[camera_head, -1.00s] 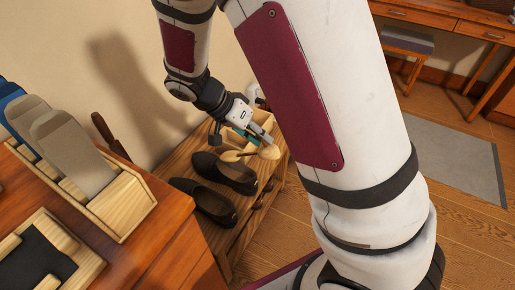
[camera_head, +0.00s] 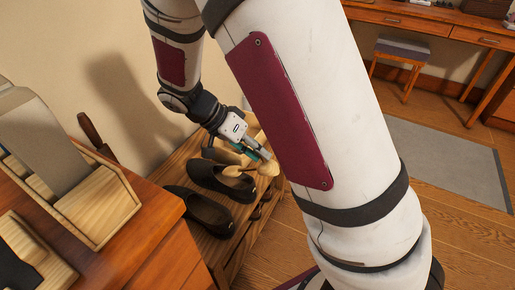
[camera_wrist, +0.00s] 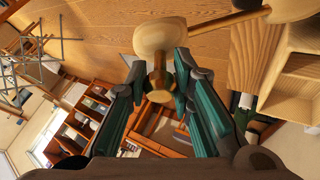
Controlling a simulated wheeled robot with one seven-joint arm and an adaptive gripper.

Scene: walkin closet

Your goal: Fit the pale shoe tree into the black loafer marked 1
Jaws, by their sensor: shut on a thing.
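My gripper (camera_head: 258,152) is shut on the pale wooden shoe tree (camera_head: 267,167), over the low wooden bench. In the wrist view the fingers (camera_wrist: 166,85) close around the post under the shoe tree's round end (camera_wrist: 158,36). A second black loafer (camera_head: 203,214) lies nearer. No number is legible on either.
The shoes lie on a low wooden bench (camera_head: 222,244) against the wall. A pale wooden box (camera_head: 252,124) stands behind my gripper. A red-brown cabinet (camera_head: 135,235) with wooden holders stands at left.

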